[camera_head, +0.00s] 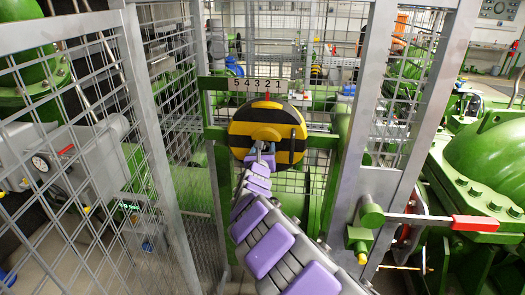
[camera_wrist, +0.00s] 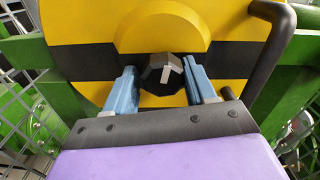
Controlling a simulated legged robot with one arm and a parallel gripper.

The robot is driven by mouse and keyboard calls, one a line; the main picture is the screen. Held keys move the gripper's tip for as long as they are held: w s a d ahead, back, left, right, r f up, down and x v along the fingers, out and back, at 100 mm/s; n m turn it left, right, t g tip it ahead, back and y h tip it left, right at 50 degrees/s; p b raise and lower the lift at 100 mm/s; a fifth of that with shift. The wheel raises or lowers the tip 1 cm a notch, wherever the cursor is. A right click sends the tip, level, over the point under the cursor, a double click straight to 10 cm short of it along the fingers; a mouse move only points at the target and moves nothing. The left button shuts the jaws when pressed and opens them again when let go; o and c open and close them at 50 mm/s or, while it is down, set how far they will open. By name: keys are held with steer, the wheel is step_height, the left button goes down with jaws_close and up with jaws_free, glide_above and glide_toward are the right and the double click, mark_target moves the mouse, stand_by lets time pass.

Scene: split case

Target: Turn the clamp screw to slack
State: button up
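The clamp screw (camera_wrist: 163,75) is a dark faceted knob with a pale grey face at the middle of a yellow-and-black striped disc (camera_wrist: 85,50). In the head view the disc (camera_head: 240,141) stands upright straight ahead, and my gripper hides the screw. My gripper (camera_wrist: 163,82) has its two blue fingers on either side of the screw. A gap shows at the left finger; the right finger is close to the screw, and I cannot tell whether it touches.
A dark bar handle (camera_head: 292,146) sticks out at the disc's right. Mesh panels and grey posts flank my arm. A red-handled lever (camera_head: 475,223) is at right.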

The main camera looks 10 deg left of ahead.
steer(key=shift+d, duration=0.3)
steer(key=c, duration=0.3)
steer(key=shift+a, duration=0.15)
steer(key=c, duration=0.4)
steer(key=shift+o, duration=0.2)
steer(key=shift+m+b, duration=0.3)
steer(key=shift+b, duration=0.15)
steer(key=shift+m+b, duration=0.4)
steer(key=o, duration=1)
steer(key=shift+a, duration=0.15)
steer(key=shift+c, duration=0.2)
